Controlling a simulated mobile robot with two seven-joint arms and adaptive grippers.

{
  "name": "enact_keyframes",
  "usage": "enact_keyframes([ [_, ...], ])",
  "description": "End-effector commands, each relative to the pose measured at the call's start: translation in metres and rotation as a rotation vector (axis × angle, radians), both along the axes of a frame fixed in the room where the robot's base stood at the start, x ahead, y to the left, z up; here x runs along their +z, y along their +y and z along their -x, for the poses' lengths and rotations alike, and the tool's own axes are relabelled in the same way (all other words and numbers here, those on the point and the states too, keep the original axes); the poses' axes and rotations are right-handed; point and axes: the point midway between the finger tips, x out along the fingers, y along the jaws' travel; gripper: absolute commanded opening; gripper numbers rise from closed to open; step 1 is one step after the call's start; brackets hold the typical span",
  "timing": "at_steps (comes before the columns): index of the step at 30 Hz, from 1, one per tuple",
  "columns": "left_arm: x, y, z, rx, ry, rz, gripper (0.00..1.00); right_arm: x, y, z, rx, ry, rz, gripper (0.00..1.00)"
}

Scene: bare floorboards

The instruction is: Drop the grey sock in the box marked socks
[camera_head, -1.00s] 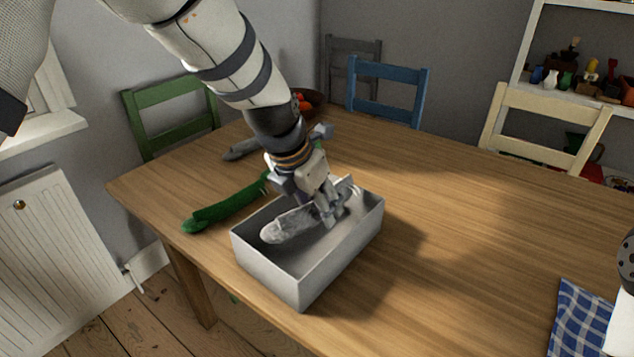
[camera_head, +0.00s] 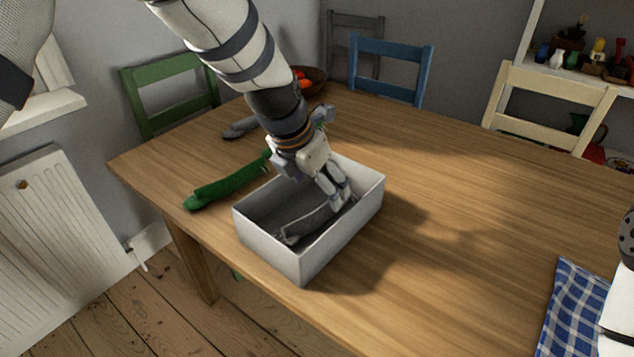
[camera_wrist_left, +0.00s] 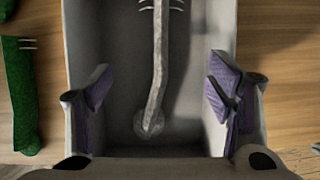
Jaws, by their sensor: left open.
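The grey sock (camera_head: 305,222) lies inside the open light grey box (camera_head: 272,248), along its floor. It also shows in the left wrist view as a long grey strip (camera_wrist_left: 157,72) with a rounded end, lying on the floor of the box (camera_wrist_left: 78,30). My left gripper (camera_head: 340,198) is over and partly inside the box, near its far right side. In the left wrist view my left gripper (camera_wrist_left: 158,105) has its purple-padded fingers wide apart, with the sock between and below them, untouched. No marking on the box is readable. My right gripper is out of view.
A green sock (camera_head: 228,186) lies left of the box, and another grey item (camera_head: 240,127) lies behind it. A bowl with red items (camera_head: 310,80) stands at the back. A blue checked cloth (camera_head: 570,305) lies at the right. The table's middle right is clear.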

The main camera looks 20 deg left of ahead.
Motion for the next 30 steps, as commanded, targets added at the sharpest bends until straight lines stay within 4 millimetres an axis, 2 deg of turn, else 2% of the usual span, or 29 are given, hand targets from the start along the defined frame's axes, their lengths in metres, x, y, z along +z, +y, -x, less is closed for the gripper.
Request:
enact_keyframes([
  [5, 0.01, 0.002, 0.002, 0.002, -0.003, 0.0, 0.74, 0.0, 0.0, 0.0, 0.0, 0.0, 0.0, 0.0],
  [13, 0.076, 0.013, 0.027, 0.001, -0.007, -0.001, 0.74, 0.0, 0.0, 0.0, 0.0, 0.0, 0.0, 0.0],
  [18, 0.103, 0.018, 0.039, -0.001, -0.002, 0.0, 0.74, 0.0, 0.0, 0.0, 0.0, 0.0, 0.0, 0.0],
  [22, 0.111, 0.019, 0.042, 0.0, 0.0, 0.0, 0.74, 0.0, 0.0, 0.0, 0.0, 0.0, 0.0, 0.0],
  [30, 0.111, 0.019, 0.042, 0.0, 0.0, 0.0, 0.74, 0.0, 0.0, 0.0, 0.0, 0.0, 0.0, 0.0],
])
